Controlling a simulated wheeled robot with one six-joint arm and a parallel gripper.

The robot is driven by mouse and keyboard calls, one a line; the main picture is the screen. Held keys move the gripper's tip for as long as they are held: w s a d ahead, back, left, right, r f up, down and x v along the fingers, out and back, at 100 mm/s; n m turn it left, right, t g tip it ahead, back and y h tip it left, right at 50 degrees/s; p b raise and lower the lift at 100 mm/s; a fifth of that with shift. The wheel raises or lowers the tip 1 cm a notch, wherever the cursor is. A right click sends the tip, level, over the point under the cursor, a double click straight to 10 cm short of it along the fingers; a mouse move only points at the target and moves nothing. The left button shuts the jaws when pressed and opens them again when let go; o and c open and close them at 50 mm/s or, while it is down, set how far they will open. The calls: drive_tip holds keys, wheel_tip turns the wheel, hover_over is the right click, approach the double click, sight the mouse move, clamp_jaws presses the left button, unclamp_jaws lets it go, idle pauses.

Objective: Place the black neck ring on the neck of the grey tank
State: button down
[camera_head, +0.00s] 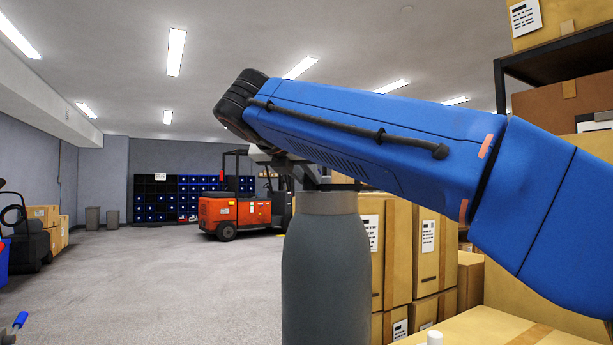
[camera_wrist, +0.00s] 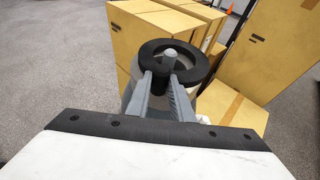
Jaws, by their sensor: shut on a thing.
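The grey tank (camera_head: 326,270) stands upright in the middle of the head view, with a paler neck (camera_head: 328,203) at its top. The black neck ring (camera_wrist: 172,43) lies flat over the tank's top in the wrist view. Through its opening I see grey and a pale knob (camera_wrist: 170,56). My gripper (camera_wrist: 163,80) is shut on the near side of the ring. In the head view the ring (camera_head: 342,187) is a thin dark band at the neck's top edge, partly hidden by my arm. I cannot tell whether it touches the neck.
Cardboard boxes (camera_head: 398,250) stand close behind and right of the tank. A shelf rack (camera_head: 555,62) with boxes is at the upper right. An orange forklift (camera_head: 235,208) is farther back. The floor (camera_head: 150,280) at left is mostly clear.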

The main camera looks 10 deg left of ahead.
drive_tip(key=shift+f, duration=0.15)
drive_tip(key=c, duration=1.6)
unclamp_jaws()
drive_tip(key=shift+o, duration=0.2)
drive_tip(key=v, duration=1.2)
drive_tip(key=shift+r, duration=0.25)
